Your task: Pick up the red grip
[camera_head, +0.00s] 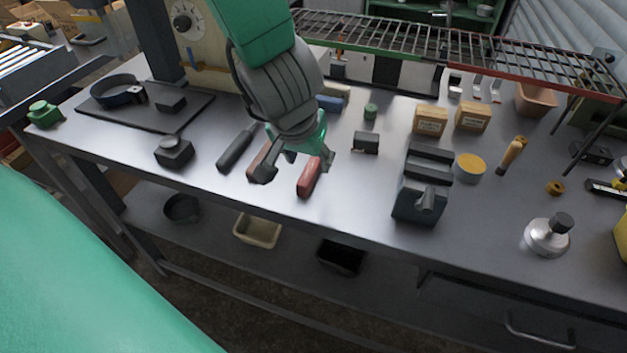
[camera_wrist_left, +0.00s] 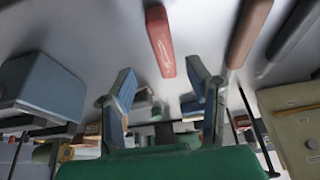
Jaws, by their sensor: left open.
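The red grip (camera_head: 308,181) lies on the grey metal workbench near its front edge, and its far end is partly covered by my left gripper in the head view. It also shows in the left wrist view (camera_wrist_left: 159,41) at the top, ahead of the fingertips. My left gripper (camera_head: 297,166) is open above the bench, with its fingers spread to either side of the grip's far end. In the left wrist view the two fingers (camera_wrist_left: 162,76) are apart with nothing held between them. My right gripper is in neither view.
A brown grip (camera_head: 257,161) and a dark grip (camera_head: 237,148) lie close to the left of the red one. A small black block (camera_head: 365,143) and a dark vise-like fixture (camera_head: 420,192) stand to the right. A wire rack (camera_head: 450,50) spans the back.

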